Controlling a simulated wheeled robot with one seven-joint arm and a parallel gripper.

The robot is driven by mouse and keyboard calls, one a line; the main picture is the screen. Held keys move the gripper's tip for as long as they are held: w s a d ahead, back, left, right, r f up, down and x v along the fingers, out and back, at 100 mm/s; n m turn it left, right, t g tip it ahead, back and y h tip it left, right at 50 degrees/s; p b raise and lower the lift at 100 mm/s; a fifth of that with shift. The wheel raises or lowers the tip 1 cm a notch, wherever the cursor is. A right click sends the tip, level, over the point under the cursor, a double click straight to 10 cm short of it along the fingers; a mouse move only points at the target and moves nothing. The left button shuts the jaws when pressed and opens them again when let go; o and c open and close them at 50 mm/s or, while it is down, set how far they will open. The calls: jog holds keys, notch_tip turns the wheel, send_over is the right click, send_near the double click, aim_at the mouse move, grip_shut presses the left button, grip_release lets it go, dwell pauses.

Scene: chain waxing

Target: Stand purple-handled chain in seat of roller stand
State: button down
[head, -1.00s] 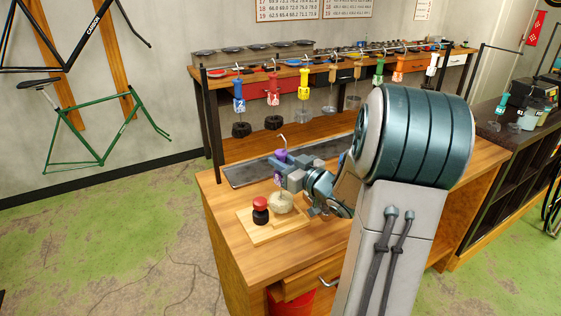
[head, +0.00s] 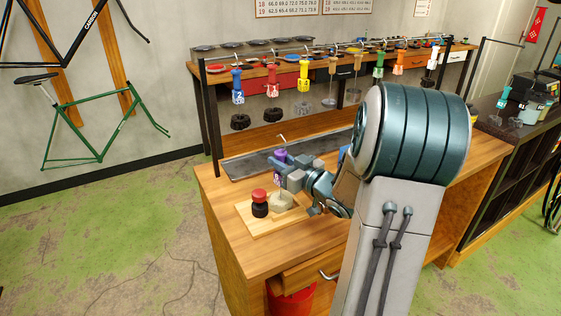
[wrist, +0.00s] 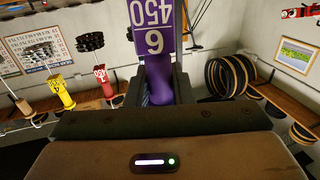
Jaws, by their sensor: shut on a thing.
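My gripper (head: 284,176) is shut on the purple handle (head: 280,158), which stands about upright with a metal hook on top. In the wrist view the handle (wrist: 159,80) rises between the fingers with a purple tag marked 6 and 450. The roller stand is a wooden board (head: 258,228) on the near left of the bench, with a red-capped black knob (head: 260,204) and a pale piece (head: 283,201) on it. The handle is directly above the pale piece. The handle's lower end is hidden, and I cannot tell whether it touches.
A dark tray (head: 242,170) lies behind the board on the wooden bench. A rack holds blue (head: 238,86), red (head: 272,86) and yellow (head: 303,90) handles with hanging chains, and several more to the right. Bare bench top lies in front of the board.

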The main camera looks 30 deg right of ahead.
jog(key=c, duration=1.2)
grip_release()
jog(key=shift+s, duration=0.1)
jog(key=b+v, duration=0.2)
jog(key=v, duration=1.2)
jog(key=w+m+g+h, duration=0.2)
jog(key=w+g+h, duration=0.1)
jog(key=w+h, duration=0.35)
jog(key=s+a+f+g, duration=0.1)
jog(key=s+a+g, duration=0.2)
jog(key=s+a, duration=0.3)
jog(key=s+a+f+m+g+y, duration=0.1)
jog(key=s+a+f+g, duration=0.1)
jog(key=s+a+g, duration=0.2)
jog(key=s+a+f+g, duration=0.2)
jog(key=s+a+g, duration=0.2)
jog(key=s+a, duration=0.4)
jog(key=shift+a+f+m, duration=0.1)
jog(key=shift+a+m, duration=0.2)
jog(key=shift+a, duration=0.85)
